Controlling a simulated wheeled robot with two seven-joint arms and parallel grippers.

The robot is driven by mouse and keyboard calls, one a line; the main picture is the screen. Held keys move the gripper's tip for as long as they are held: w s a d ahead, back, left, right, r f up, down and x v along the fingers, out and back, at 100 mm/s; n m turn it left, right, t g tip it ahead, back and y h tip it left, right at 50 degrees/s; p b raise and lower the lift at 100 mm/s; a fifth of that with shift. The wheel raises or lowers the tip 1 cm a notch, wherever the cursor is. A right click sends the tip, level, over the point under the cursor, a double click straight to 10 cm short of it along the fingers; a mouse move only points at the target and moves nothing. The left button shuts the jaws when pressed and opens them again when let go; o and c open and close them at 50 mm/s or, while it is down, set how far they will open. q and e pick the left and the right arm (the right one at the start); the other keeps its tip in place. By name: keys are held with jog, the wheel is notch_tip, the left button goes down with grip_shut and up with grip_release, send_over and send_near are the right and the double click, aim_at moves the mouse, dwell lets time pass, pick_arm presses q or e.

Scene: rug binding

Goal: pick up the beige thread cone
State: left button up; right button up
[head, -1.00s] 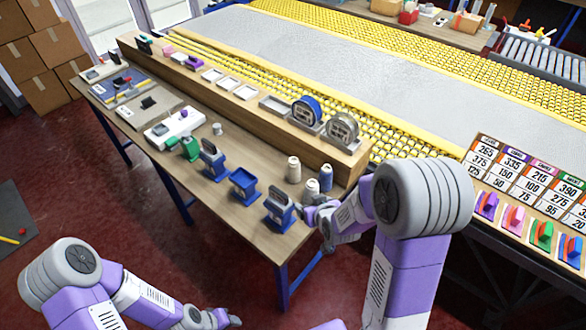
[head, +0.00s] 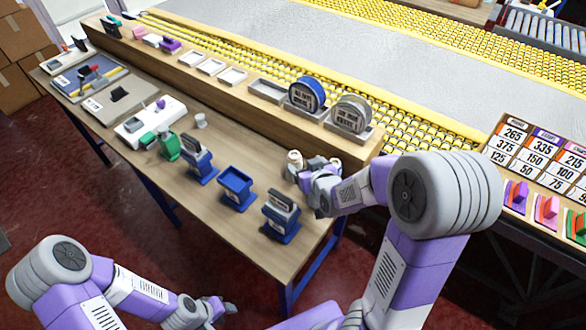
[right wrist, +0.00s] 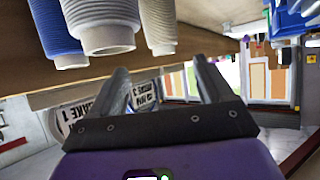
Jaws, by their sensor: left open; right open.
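The beige thread cone (head: 294,160) stands on the wooden table, partly hidden behind my right gripper (head: 303,178) in the head view. Another, greyer cone (head: 318,163) stands just right of it, also partly covered. The right wrist view appears upside down and shows a blue cone (right wrist: 56,35), a large pale cone (right wrist: 103,25) and a smaller beige-looking cone (right wrist: 158,25) at its top. My left gripper (head: 226,307) is open and empty, low in front of the table.
A blue stand (head: 237,187) and a blue-based device (head: 282,215) stand on the table left of and in front of the cones. A raised wooden ledge (head: 240,98) behind carries blue and grey round tape holders (head: 307,94). The yellow roller conveyor lies beyond.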

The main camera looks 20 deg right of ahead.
aim_at(297, 159)
jog(key=b+x, duration=0.1)
jog(key=x, duration=0.1)
jog(key=b+x, duration=0.1)
jog(key=x, duration=0.4)
jog(key=shift+s+a+f+b, duration=0.1)
jog(key=shift+a+f+b, duration=0.05)
jog(key=shift+a+b, duration=0.2)
grip_shut()
